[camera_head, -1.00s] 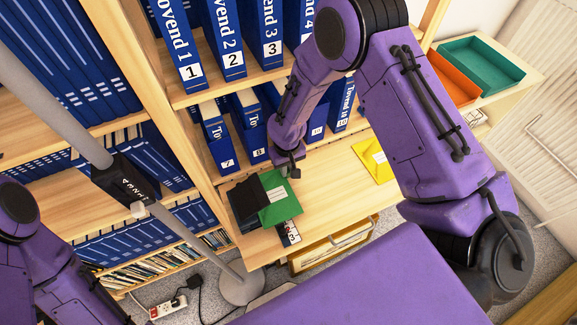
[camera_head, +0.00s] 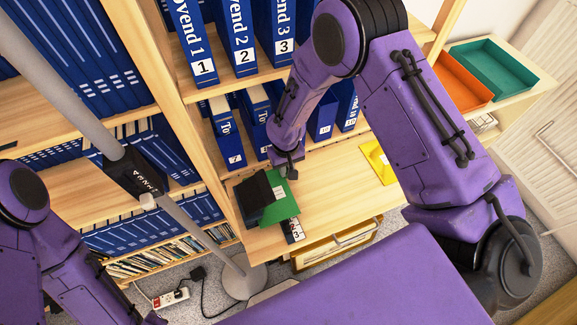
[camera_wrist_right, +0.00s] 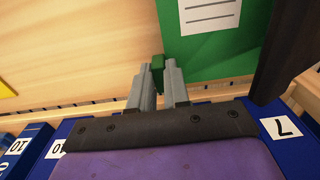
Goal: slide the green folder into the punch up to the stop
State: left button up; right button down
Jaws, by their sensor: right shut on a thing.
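The green folder (camera_head: 283,208), with a white label, lies flat on the wooden desk shelf. The dark punch (camera_head: 252,193) stands at its left and overlaps the folder's left edge; how deep the edge sits inside is hidden. My right gripper (camera_head: 287,170) is at the folder's far edge. In the right wrist view the gripper (camera_wrist_right: 157,78) is shut on a small green tab of the folder (camera_wrist_right: 220,50), and the punch (camera_wrist_right: 285,55) is a dark block at the right edge. My left arm shows at the lower left, but its gripper is out of view.
Blue numbered binders (camera_head: 225,130) stand on shelves behind the punch. A yellow item (camera_head: 378,160) lies on the desk to the right, with bare wood between. A black-and-white card (camera_head: 293,230) lies by the folder's near edge. Orange (camera_head: 459,79) and teal (camera_head: 492,66) trays are farther right.

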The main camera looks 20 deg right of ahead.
jog(key=shift+a, duration=0.35)
jog(key=c, duration=1)
grip_release()
notch_tip(320, 180, up, 5)
jog(key=p, duration=0.5)
jog(key=shift+r, duration=0.1)
jog(key=shift+r+p, duration=0.6)
jog(key=shift+r, duration=0.35)
jog(key=shift+f, duration=0.1)
